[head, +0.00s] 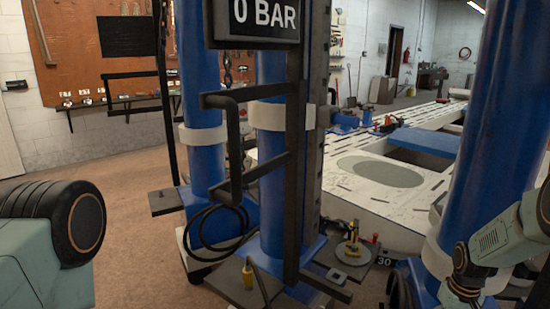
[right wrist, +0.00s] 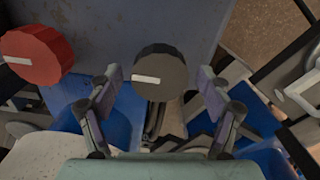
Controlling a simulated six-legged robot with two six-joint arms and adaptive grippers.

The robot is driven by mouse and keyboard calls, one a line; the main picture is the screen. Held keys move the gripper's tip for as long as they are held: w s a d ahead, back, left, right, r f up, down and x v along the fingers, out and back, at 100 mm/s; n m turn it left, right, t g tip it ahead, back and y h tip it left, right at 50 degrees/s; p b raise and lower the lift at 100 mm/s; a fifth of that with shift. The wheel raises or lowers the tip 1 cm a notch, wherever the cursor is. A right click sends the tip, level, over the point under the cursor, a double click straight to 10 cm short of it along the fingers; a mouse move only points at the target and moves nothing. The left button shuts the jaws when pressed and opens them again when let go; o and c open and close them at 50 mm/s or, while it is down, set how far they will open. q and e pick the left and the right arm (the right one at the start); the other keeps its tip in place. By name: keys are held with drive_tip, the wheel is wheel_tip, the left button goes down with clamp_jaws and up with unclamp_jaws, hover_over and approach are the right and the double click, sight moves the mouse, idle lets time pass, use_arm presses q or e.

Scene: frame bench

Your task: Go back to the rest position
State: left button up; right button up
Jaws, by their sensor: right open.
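My right gripper (right wrist: 158,78) is open in the right wrist view, its two fingers spread apart. A dark round knob (right wrist: 160,72) with a pale mark shows between the fingertips, with a gap visible on each side; how far it lies beyond them I cannot tell. A red round knob (right wrist: 36,55) with a pale mark is to the left of the fingers. In the head view my right arm comes in at the lower right, with the gripper (head: 463,294) low by the blue column's base and partly cut off. My left arm shows at the left edge; its gripper is out of view.
Blue columns (head: 285,160) and a dark frame with a handle stand in the middle; another blue column (head: 495,130) is close on the right. A sign reading 0 BAR (head: 262,18) hangs above. A perforated white bench (head: 375,195) lies behind. Brown floor (head: 140,220) is open at left.

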wheel_tip(320, 180, up, 12)
wheel_tip(320, 180, down, 12)
drive_tip(key=shift+f, duration=0.15)
drive_tip(key=shift+m, duration=0.8)
drive_tip(key=m, duration=0.3)
drive_tip(key=shift+r+p, duration=0.2)
drive_tip(key=shift+p, duration=0.15)
drive_tip(key=m, duration=0.2)
drive_tip(key=shift+f+m, duration=0.1)
drive_tip(key=shift+m, duration=2.2)
drive_tip(key=m+b, duration=0.1)
drive_tip(key=m, duration=0.3)
drive_tip(key=shift+m, duration=0.3)
drive_tip(key=shift+m+b, duration=0.5)
drive_tip(key=shift+m, duration=0.6)
drive_tip(key=shift+m+b, duration=0.9)
drive_tip(key=shift+m, duration=0.5)
